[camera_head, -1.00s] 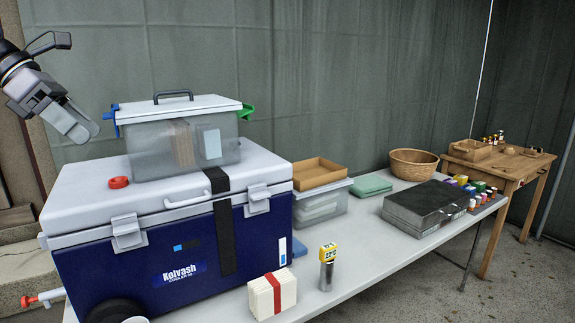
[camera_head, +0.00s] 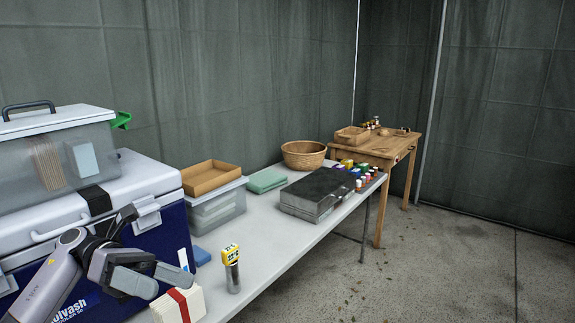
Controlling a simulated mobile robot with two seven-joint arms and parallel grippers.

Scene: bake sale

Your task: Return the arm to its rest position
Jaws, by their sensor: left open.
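My left gripper (camera_head: 170,281) is at the lower left, its arm coming in from the bottom left corner. Its two fingers are apart with nothing between them. In the picture it overlaps the front of the blue and white cooler (camera_head: 62,308) and sits just above and left of a white stack with a red band (camera_head: 183,303). I cannot tell how far it is from either. My right gripper is not in view.
A clear lidded bin (camera_head: 25,175) stands on the cooler. Floor (camera_head: 450,260) is clear at right.

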